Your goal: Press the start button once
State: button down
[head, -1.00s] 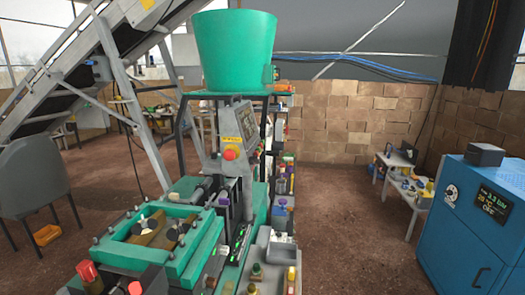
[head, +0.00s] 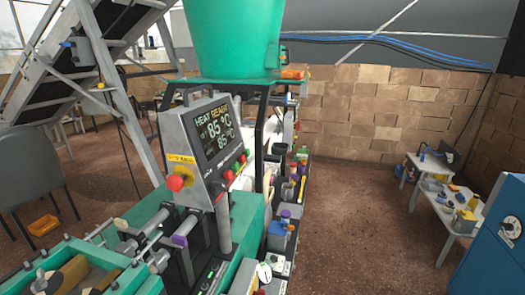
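A grey control box (head: 196,128) stands upright on the green machine, under the green hopper. Its dark screen (head: 218,133) reads "HEAT READY" and two values of 85 °C. A large red mushroom button (head: 176,183) with a yellow label sticks out at its lower left. A row of small buttons (head: 236,167) runs along its lower edge, with red ones visible. I cannot tell which one is the start button. My gripper is not in view.
The green hopper (head: 232,40) rises above the box, and a conveyor frame (head: 120,80) leans at the left. The green press bed (head: 130,280) fills the lower left. Open brown floor (head: 345,220) lies to the right, before a small table (head: 440,212) and a blue cabinet (head: 497,240).

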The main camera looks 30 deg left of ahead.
aim_at(234, 166)
jog(key=i, duration=1.7)
jog(key=u, duration=4.2)
